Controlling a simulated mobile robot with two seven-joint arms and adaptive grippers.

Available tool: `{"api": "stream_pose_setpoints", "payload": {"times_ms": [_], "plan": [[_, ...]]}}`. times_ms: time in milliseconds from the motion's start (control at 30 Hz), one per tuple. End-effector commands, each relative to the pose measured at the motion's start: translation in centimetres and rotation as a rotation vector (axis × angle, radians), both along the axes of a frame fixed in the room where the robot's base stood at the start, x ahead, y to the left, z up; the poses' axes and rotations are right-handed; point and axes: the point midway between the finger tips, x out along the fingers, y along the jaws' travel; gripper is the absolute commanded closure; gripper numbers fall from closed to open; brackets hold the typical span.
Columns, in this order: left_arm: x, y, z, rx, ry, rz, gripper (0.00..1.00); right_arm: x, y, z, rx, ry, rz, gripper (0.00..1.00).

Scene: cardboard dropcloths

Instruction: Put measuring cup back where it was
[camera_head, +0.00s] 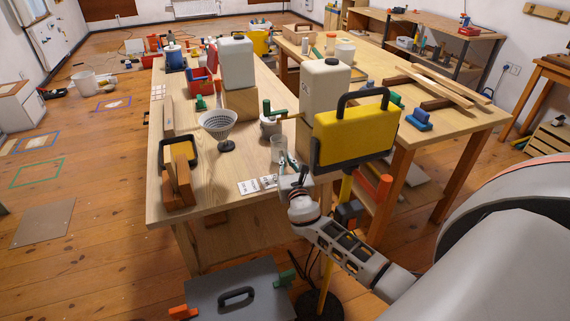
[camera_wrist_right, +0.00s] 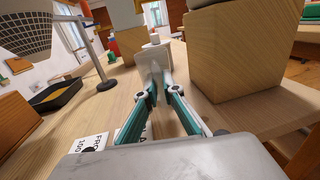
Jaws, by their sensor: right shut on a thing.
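The measuring cup (camera_head: 278,149) is a small translucent cup at the right side of the near workbench (camera_head: 225,195). My right gripper (camera_head: 285,168) reaches it from the front right. In the right wrist view the pale cup (camera_wrist_right: 152,62) sits between the teal-backed fingertips of my right gripper (camera_wrist_right: 160,88), which are shut on it. The cup looks upright. I cannot tell whether its base touches the bench. White printed cards (camera_head: 257,184) lie on the bench just left of the gripper; they also show in the right wrist view (camera_wrist_right: 88,146). My left gripper is out of view.
A grey cone strainer (camera_head: 217,121) on a stand is left of the cup. A yellow work lamp (camera_head: 352,132) stands close on the right. A wooden block (camera_wrist_right: 230,60) is right of the fingers. A black tray (camera_wrist_right: 58,93) lies left.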

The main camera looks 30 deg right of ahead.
Motion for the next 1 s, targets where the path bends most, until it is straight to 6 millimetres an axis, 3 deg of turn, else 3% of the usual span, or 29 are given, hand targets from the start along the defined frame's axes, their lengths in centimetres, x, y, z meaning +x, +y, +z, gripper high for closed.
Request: {"api": "stream_pose_setpoints", "payload": {"times_ms": [33, 100, 300, 467, 500, 567, 1000], "plan": [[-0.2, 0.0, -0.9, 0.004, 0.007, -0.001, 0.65, 0.0, 0.0, -1.3, -0.001, 0.005, 0.000, 1.00], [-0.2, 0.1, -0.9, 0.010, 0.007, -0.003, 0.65, -0.1, 0.0, -1.8, 0.000, 0.004, 0.000, 1.00], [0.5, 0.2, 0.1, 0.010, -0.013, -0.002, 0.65, 0.0, 0.0, -1.5, 0.000, 0.000, 0.001, 1.00], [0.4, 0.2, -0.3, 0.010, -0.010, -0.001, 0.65, 0.0, 0.0, -1.9, -0.001, 0.001, 0.000, 1.00], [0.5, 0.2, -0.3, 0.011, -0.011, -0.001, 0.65, 0.0, 0.0, -1.9, -0.001, 0.001, 0.000, 0.88], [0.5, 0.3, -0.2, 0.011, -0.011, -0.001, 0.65, 0.0, 0.0, -1.8, -0.001, 0.001, 0.001, 0.76], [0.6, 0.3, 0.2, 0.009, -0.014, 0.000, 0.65, -0.2, 0.1, -1.3, 0.000, 0.000, 0.001, 0.76]]}}
